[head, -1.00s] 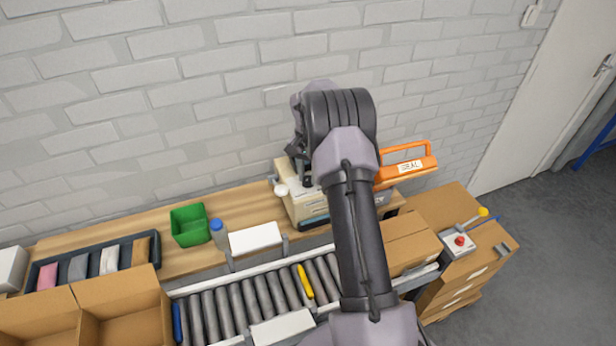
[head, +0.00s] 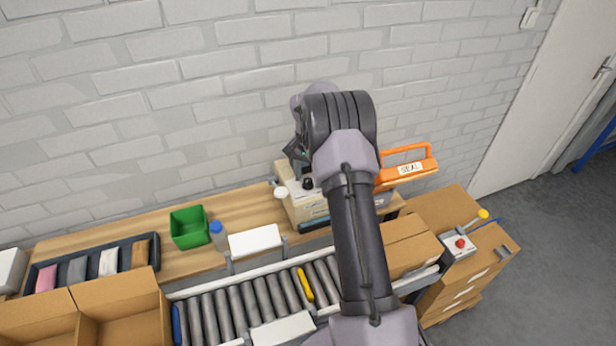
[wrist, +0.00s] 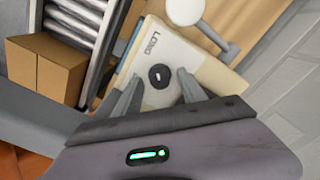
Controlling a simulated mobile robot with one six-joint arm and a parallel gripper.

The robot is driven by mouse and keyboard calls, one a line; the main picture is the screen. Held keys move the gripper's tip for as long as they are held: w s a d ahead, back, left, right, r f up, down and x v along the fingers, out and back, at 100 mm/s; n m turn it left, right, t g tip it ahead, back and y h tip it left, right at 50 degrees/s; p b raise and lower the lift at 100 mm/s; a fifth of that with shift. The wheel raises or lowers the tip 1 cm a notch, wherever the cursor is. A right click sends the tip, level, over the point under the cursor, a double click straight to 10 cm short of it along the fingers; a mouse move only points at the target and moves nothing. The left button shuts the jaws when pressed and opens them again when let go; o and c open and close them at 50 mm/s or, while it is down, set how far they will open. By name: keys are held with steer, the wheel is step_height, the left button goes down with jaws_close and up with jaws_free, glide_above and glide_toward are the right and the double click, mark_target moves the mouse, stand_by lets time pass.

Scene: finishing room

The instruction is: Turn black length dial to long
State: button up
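The black length dial (wrist: 160,76) is a round knob with a short pale mark, on the cream top of a machine (wrist: 193,66). The word LONG is printed on that top beyond the dial in the wrist view. The dial (head: 307,183) and the machine (head: 297,208) also show in the head view, partly hidden by my arm. My gripper (wrist: 158,82) is open, with its two fingers apart and the dial seen between their tips. I cannot tell whether the fingers touch it. Which setting the mark points to is unclear.
A white round knob (head: 281,193) stands beside the dial. An orange SEAL handle (head: 408,172) is to the right. A roller conveyor (head: 240,300) runs in front. A green bin (head: 189,227) and a blue-capped bottle (head: 217,235) stand left on the bench.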

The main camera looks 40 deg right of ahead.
mark_target(308, 180)
step_height(308, 180, up, 17)
steer(key=p, duration=0.3)
steer(key=shift+r+p, duration=0.2)
steer(key=shift+p, duration=0.1)
steer(key=s+a+r+n+t+b, duration=0.1)
steer(key=s+a+r+n+b, duration=0.2)
steer(key=a, duration=0.6)
steer(key=s+a+r+n+t+b, duration=0.1)
steer(key=s+a+r+t+b, duration=0.15)
steer(key=s+a+b, duration=0.45)
steer(key=s+a+f+n+t+y+b, duration=0.1)
steer(key=s+a+f+b, duration=0.2)
steer(key=s, duration=0.7)
steer(key=s+a+f+n+t+y+b, duration=0.1)
steer(key=s+a+f+n+b, duration=0.1)
steer(key=s+a+f, duration=0.5)
steer(key=s+a+b, duration=0.1)
steer(key=s+a, duration=0.2)
steer(key=a, duration=0.2)
steer(key=shift+n+b, duration=0.3)
steer(key=shift+b, duration=0.05)
